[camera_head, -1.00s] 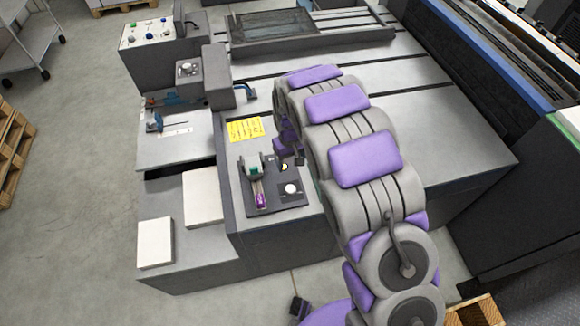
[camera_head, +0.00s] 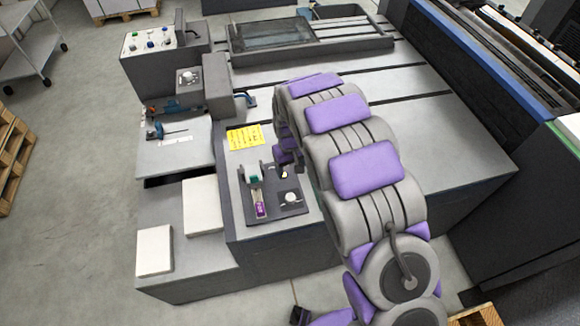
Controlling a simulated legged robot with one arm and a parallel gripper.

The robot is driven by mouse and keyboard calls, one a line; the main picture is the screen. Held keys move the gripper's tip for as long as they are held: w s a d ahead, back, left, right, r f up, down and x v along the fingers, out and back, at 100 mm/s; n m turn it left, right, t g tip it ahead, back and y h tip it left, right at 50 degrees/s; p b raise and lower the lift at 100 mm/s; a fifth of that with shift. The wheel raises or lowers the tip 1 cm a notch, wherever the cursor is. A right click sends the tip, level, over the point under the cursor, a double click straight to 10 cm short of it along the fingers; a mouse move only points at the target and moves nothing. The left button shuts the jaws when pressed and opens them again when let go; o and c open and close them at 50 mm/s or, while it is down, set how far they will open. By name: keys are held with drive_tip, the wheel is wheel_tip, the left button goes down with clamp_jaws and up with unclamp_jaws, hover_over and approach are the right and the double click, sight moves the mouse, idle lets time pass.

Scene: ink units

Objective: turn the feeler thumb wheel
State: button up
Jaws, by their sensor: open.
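A dark panel (camera_head: 274,211) lies on the near left corner of the grey machine. It carries a pale round knob (camera_head: 291,198), a small bracket with a teal part (camera_head: 254,179) and a purple piece (camera_head: 262,209). A small yellow spot (camera_head: 284,174) shows near the panel's far edge. I cannot tell for sure which part is the feeler thumb wheel. My gripper (camera_head: 284,160) is open, just beyond the panel's far edge and above the machine top. My arm partly hides it, and its fingertips are small and unclear. It appears apart from the knob.
A yellow label (camera_head: 244,135) lies beyond the panel. White blocks (camera_head: 202,205) stand on the lower ledge at left. A blue device (camera_head: 170,130) and a button box (camera_head: 148,40) are at far left. The machine top right of my arm is mostly clear.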

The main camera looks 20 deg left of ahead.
sight(290, 197)
drive_tip(key=shift+w, duration=0.1)
idle(0.3)
wheel_tip(290, 197, down, 17)
drive_tip(key=n+b, duration=0.4)
drive_tip(key=b, duration=0.9)
drive_tip(key=shift+f+b, duration=0.15)
drive_tip(key=shift+b, duration=0.2)
